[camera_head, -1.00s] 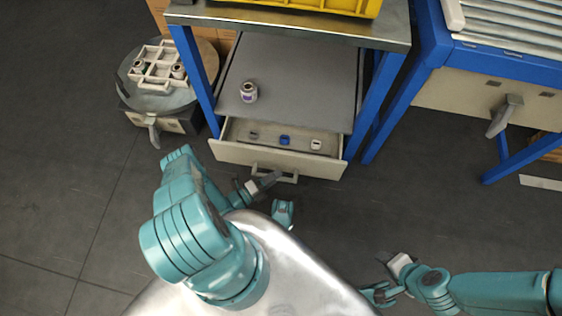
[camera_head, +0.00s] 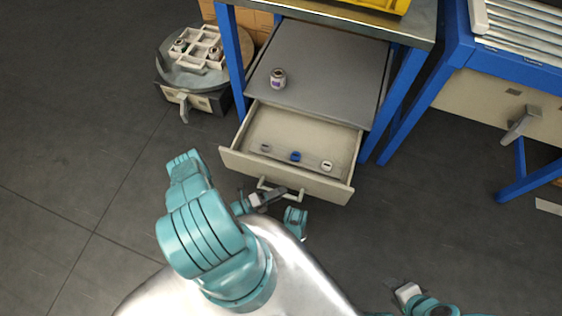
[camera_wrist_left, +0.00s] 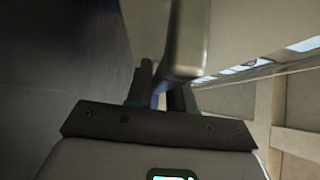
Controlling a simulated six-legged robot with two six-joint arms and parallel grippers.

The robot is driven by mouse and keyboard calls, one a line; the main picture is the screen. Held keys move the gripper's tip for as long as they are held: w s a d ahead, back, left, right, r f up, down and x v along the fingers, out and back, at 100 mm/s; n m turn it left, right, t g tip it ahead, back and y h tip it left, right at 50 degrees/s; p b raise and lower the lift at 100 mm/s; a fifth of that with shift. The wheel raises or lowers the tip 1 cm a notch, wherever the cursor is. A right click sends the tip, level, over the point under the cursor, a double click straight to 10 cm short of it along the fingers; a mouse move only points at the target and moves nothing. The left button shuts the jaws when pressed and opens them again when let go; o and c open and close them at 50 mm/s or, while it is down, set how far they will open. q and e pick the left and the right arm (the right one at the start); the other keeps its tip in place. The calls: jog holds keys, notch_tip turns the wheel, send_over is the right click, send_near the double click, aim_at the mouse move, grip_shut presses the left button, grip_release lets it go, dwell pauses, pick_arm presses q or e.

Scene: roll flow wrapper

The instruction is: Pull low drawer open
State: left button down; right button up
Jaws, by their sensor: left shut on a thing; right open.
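The low drawer (camera_head: 287,186) is a beige drawer under the bench, pulled well out with its inside showing. Its bar handle (camera_head: 292,193) is on the front face. My left gripper (camera_head: 273,197) is at the left part of the handle, shut on it. In the left wrist view a pale rounded bar, the handle (camera_wrist_left: 187,45), runs down to the dark fingers of the left gripper (camera_wrist_left: 163,92), which partly hide where they meet it.
Several small spools or caps lie in the drawer, including a blue one (camera_head: 295,156). A jar (camera_head: 278,78) stands on the grey shelf above. A round stand (camera_head: 196,76) with a white rack is at left. Blue bench legs (camera_head: 407,95) flank the drawer. The floor in front is clear.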

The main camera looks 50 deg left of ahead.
pick_arm(q)
jog(key=shift+s+d, duration=0.1)
jog(key=shift+s, duration=0.2)
pick_arm(e)
jog(key=shift+s+d, duration=0.1)
jog(key=shift+s, duration=0.25)
pick_arm(q)
jog(key=c, duration=1.1)
grip_release()
jog(key=shift+s, duration=0.1)
